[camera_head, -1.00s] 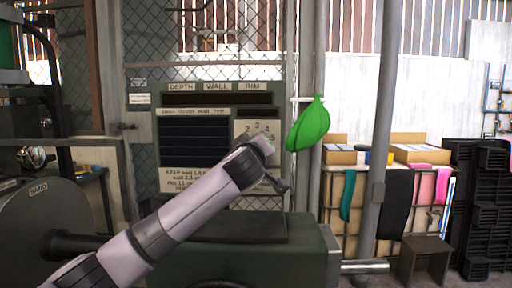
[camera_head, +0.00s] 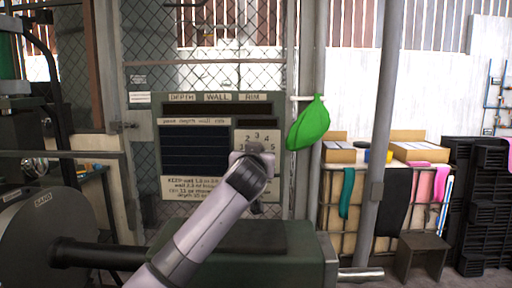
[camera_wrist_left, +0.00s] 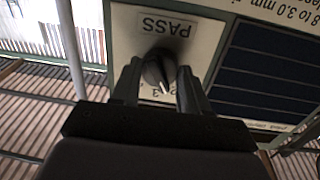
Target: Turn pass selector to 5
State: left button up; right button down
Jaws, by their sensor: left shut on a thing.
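The pass selector is a dark round knob (camera_wrist_left: 154,70) with a white pointer line on a pale plate marked PASS (camera_wrist_left: 165,27). The left wrist view shows it upside down, with the pointer toward the digits near 3; the exact digit is hard to tell. My left gripper (camera_wrist_left: 160,88) has its two dark fingers on either side of the knob, shut on it. In the head view my left gripper (camera_head: 256,154) covers the knob, and the digits 2, 3 and 4 show on the dial plate (camera_head: 270,137) above it. My right gripper is out of view.
The dial sits on a green board (camera_head: 150,110) with DEPTH, WALL and RIM labels and a dark grid. A green machine housing (camera_head: 300,255) stands below it. A green cloth (camera_head: 309,124) hangs to the right beside a grey post (camera_head: 385,120).

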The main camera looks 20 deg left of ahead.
pick_arm(q)
jog(key=m+y+p, duration=0.1)
jog(key=m+p, duration=0.1)
jog(key=m, duration=0.7)
jog(key=m+y+p, duration=0.1)
jog(key=m+p, duration=0.1)
jog(key=m, duration=0.8)
jog(key=shift+d+g, duration=0.2)
jog(key=shift+g, duration=0.1)
dwell(0.5)
jog(key=o, duration=1.1)
jog(key=shift+c, duration=0.2)
jog(key=shift+d, duration=0.1)
jog(key=b+v, duration=0.1)
jog(key=v, duration=0.6)
jog(key=shift+b, duration=0.3)
